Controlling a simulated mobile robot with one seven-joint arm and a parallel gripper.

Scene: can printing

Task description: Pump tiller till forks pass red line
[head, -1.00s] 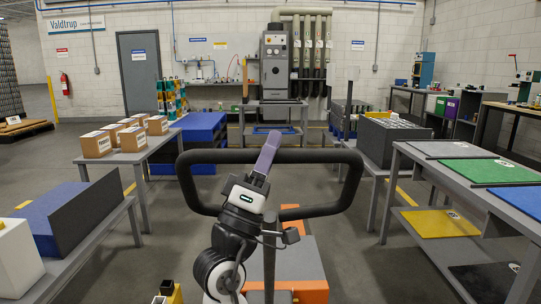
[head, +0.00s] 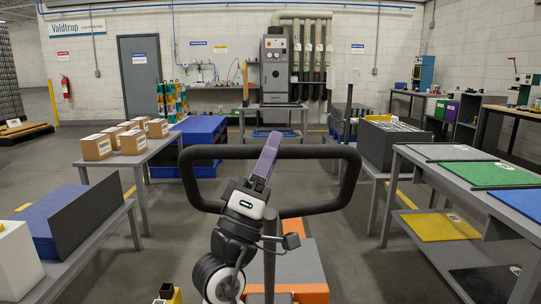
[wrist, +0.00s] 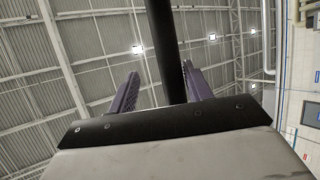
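The tiller's black loop handle (head: 315,152) stands in the middle of the head view, and its shaft runs down to an orange and grey truck body (head: 300,268). My gripper (head: 267,152) reaches the handle's top bar from below, with a purple finger lying across the bar. In the wrist view my gripper (wrist: 161,72) points up with its purple fingers apart, one on each side of the black bar (wrist: 165,40). A gap shows between the left finger and the bar. The right finger is close to it; contact is unclear. I cannot make out the forks or a red line.
A table with cartons (head: 110,165) stands at left, with a blue and dark bin (head: 75,220) nearer. Tables with coloured mats (head: 500,174) line the right side. A grey machine (head: 275,68) stands at the back wall. Open floor shows on both sides of the tiller.

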